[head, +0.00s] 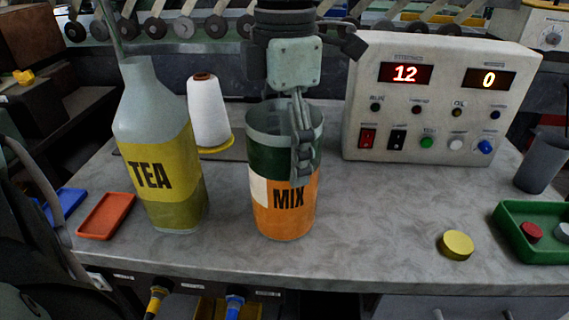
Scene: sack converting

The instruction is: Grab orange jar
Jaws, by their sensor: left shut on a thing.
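The orange jar (287,215) is an open-topped cylinder with a dark green upper part, an orange lower part and a "MIX" label. It is upright at the middle of the grey table (370,225). My left gripper (303,165) comes down from above and is shut on the jar's wall at the right of its rim. One finger shows over the front of the green band; the other is hard to make out. I cannot tell whether the jar's base touches the table. My right gripper is not in view.
A "TEA" bottle (158,150) stands close left of the jar, with a white thread cone (209,112) behind. A control box (440,100) is at the back right. A yellow disc (456,245), green tray (512,242) and grey cup (541,160) are at right. An orange tray (106,215) lies left.

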